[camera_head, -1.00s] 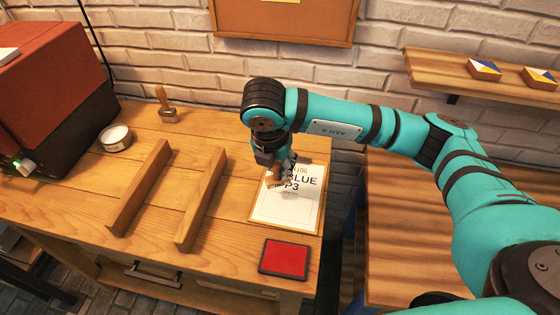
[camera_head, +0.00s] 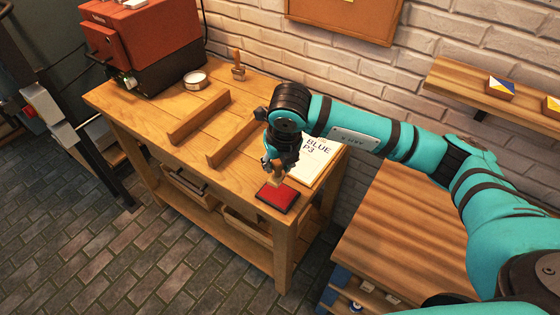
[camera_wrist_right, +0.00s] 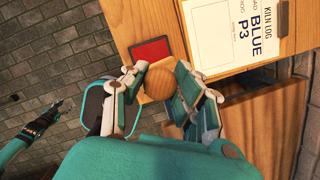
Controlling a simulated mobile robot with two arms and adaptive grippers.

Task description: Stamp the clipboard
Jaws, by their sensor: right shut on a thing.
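The clipboard (camera_head: 318,160) lies on the wooden workbench, with a white sheet reading "KILN LOG", "BLUE" and "P3". The sheet also shows in the wrist view (camera_wrist_right: 222,42). A red ink pad (camera_head: 285,198) with a dark rim lies at the bench's front corner, also in the wrist view (camera_wrist_right: 151,50). My right gripper (camera_head: 272,168) points down over the pad, shut on a wooden-handled stamp (camera_wrist_right: 158,80). The stamp's lower end is at the pad; I cannot tell whether it touches. What looks like my left gripper (camera_wrist_right: 40,122) shows in the wrist view, away from the bench.
A second wooden-handled stamp (camera_head: 238,66) stands at the back of the bench. Two wooden rails (camera_head: 199,117), a round white tin (camera_head: 195,80) and a red machine (camera_head: 150,40) are to the left. A shelf (camera_head: 440,75) with painted tiles hangs right.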

